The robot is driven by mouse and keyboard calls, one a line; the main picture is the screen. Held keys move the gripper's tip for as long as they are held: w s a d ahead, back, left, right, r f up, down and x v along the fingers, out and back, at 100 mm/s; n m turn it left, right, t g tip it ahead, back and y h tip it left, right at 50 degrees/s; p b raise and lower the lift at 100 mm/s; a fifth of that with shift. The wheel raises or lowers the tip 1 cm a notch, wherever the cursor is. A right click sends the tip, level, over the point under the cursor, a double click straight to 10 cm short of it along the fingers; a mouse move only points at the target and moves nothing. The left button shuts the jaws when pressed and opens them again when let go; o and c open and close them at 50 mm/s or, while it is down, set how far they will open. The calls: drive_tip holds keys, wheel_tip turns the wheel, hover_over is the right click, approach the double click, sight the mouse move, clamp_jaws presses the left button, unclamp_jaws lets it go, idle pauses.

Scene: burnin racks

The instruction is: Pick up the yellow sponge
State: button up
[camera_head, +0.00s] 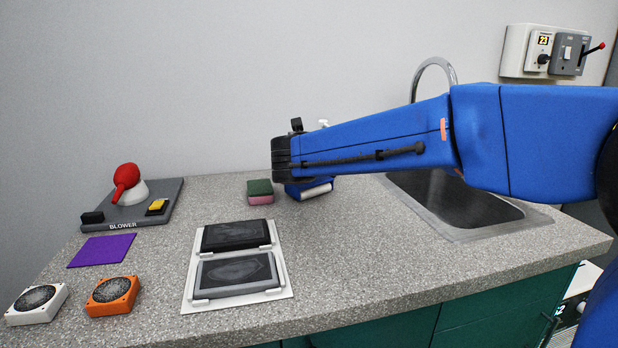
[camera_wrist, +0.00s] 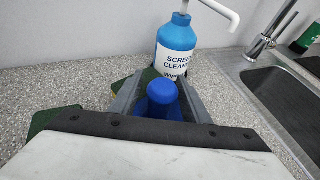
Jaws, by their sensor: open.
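No plainly yellow sponge shows. In the head view a sponge (camera_head: 259,192) with a dark green top and pink side lies on the counter, left of my arm's end. In the wrist view a green pad (camera_wrist: 50,118) shows at left, with more dark green (camera_wrist: 119,86) beside the left jaw; their lower sides are hidden. My gripper (camera_wrist: 160,84) is open, its grey jaws on either side of a rounded blue thing (camera_wrist: 162,93). I cannot tell whether they touch it. In the head view the jaws are hidden at the arm's end.
A blue screen cleaner bottle (camera_wrist: 176,45) with a white nozzle stands just beyond the jaws. A sink (camera_head: 455,200) with a tap (camera_head: 435,64) lies to the right. A white tray (camera_head: 188,290) with two dark panels and a blower stand (camera_head: 160,190) are on the left.

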clamp_jaws()
drive_tip(key=shift+r, duration=0.1)
wheel_tip(320, 180, up, 18)
idle(0.6)
